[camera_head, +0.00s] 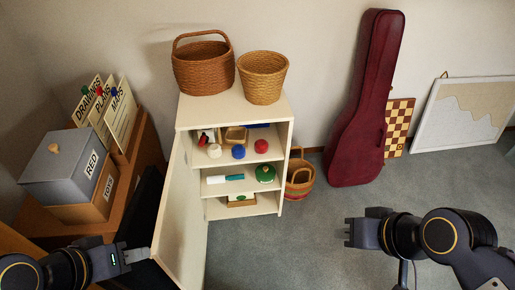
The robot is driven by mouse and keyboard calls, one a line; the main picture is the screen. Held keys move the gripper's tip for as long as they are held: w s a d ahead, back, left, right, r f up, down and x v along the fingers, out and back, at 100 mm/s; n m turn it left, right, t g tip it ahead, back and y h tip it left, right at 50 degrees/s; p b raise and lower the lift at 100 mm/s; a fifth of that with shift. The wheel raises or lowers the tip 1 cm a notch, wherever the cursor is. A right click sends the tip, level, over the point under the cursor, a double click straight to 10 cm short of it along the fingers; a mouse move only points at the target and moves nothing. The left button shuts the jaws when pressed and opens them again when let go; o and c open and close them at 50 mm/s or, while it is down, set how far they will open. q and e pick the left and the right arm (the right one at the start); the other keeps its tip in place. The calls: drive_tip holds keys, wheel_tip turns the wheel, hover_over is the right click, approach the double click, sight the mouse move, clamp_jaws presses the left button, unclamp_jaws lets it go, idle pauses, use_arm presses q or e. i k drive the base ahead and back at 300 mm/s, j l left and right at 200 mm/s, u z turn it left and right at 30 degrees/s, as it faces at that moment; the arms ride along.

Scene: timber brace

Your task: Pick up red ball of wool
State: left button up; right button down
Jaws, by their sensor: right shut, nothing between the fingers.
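The red ball of wool (261,146) sits on the upper shelf of a cream cabinet (236,113), at the right of that shelf. A blue ball (238,152) and a white ball (214,151) are to its left. The cabinet door (181,222) stands open on the left side. My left gripper (146,255) is at the lower left, close to the door's outer edge; I cannot tell whether it touches it or how its fingers stand. My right gripper (347,233) is shut and empty over the floor, right of the cabinet and well away from the wool.
Two wicker baskets (203,68) stand on the cabinet top. Lower shelves hold a green object (265,174) and others. A striped basket (300,178) stands beside the cabinet, then a red instrument case (362,110). Boxes (65,170) crowd the left. The grey floor (300,245) in front is clear.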

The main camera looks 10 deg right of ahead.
sight(262, 146)
drive_tip(key=i+l, duration=0.25)
drive_tip(key=i, duration=0.25)
drive_tip(key=i+l, duration=0.2)
drive_tip(key=i, duration=0.3)
drive_tip(key=i+l, duration=0.25)
drive_tip(key=i, duration=0.3)
